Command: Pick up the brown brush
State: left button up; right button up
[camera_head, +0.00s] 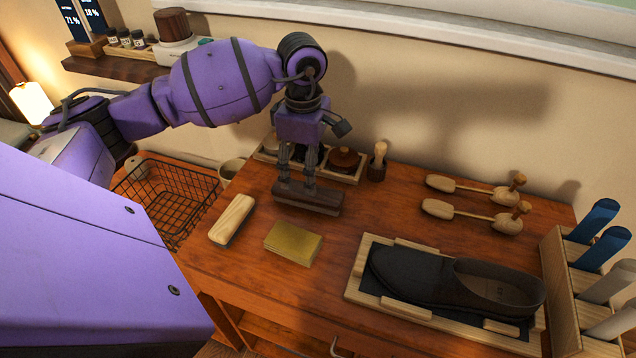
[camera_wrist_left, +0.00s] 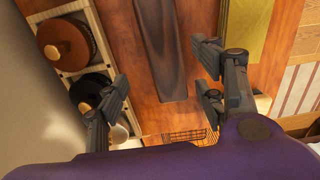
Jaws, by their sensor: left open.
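The dark brown brush (camera_head: 308,200) lies on the wooden dresser top behind a yellow block. My left gripper (camera_head: 297,178) points down from above at the brush, with its fingers open. In the left wrist view, the brush (camera_wrist_left: 160,45) is a long dark bar extending from the top edge to between the open fingers of the left gripper (camera_wrist_left: 163,82). Bare wood shows past its near end. Whether the fingertips touch the brush I cannot tell. My right gripper is in neither view.
A pale wooden brush (camera_head: 232,219) and the yellow block (camera_head: 293,244) lie in front. A tray of polish tins (camera_head: 345,162) stands close behind. A black shoe (camera_head: 455,281) on a board, wooden shoe trees (camera_head: 480,221) and a wire basket (camera_head: 168,200) flank the area.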

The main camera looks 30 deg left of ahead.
aim_at(308, 196)
pick_arm(q)
jog(key=shift+s+d+f, duration=0.1)
jog(key=shift+s+f, duration=0.1)
jog(key=shift+f, duration=0.3)
jog(key=shift+s+f, duration=0.15)
jog(key=shift+f, duration=0.3)
jog(key=f, duration=0.3)
jog(key=f+p, duration=0.1)
jog(key=shift+d+f, duration=0.3)
jog(key=shift+f, duration=0.25)
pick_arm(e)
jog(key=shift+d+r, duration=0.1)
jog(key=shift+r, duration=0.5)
pick_arm(q)
jog(key=shift+c, duration=0.5)
